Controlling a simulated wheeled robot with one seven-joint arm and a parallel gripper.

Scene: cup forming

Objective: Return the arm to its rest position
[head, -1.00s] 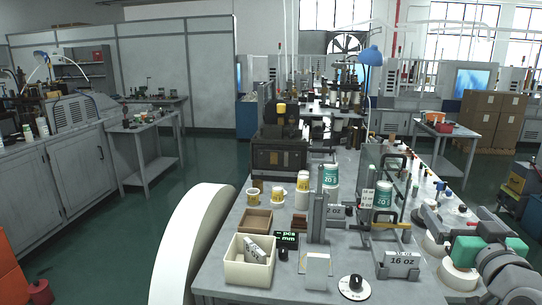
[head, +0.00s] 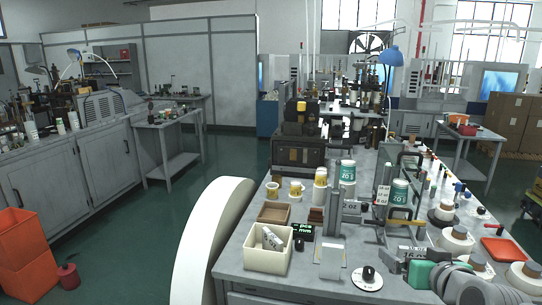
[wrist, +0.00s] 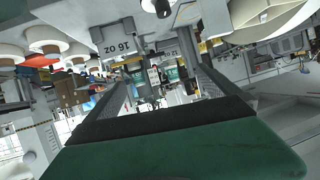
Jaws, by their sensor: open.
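My gripper (head: 392,260) is at the lower right of the head view, low by the table's front right part, with its green part beside the 16 oz block. In the wrist view its two dark fingers (wrist: 163,78) are spread apart with nothing held between them. The wrist picture is upside down. The grey 16 oz block (head: 412,250) is partly hidden behind the gripper in the head view. It also shows inverted beyond the fingers in the wrist view (wrist: 118,47).
The workbench holds a cream bin (head: 268,262) with a whitish item inside, a brown tray (head: 273,213), yellow-white cups (head: 296,189) and teal-labelled stacks (head: 347,171). White rolls (head: 456,238) and a red tray (head: 498,251) lie at the right. Open floor (head: 130,250) is at the left.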

